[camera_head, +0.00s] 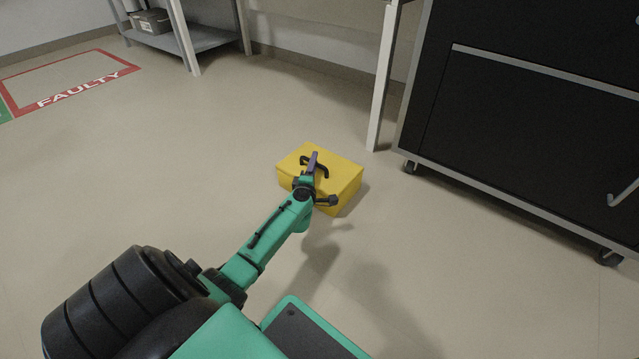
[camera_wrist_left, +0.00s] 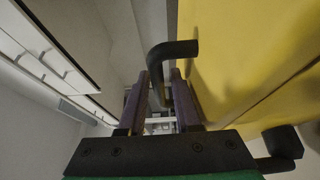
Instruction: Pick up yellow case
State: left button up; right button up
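The yellow case (camera_head: 345,178) lies on the floor in the middle of the head view, with a black bar handle on its top. It fills the right side of the left wrist view (camera_wrist_left: 245,55). My left gripper (camera_head: 313,162) is over the case at the handle. In the left wrist view its two purple fingers (camera_wrist_left: 163,88) stand apart, with the black handle (camera_wrist_left: 174,50) between them. A narrow gap shows between the handle and the right finger. My left arm hides part of the case's near side. My right gripper is not in view.
A black wheeled cabinet (camera_head: 520,130) stands to the right, with a pale table leg (camera_head: 384,85) beside it. A grey shelf (camera_head: 190,40) with a dark box is at the back left. A red floor marking reads FAULTY (camera_head: 90,88). The floor around the case is clear.

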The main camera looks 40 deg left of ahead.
pick_arm(q)
grip_shut()
dwell(1.4)
jog(key=shift+r, duration=0.15)
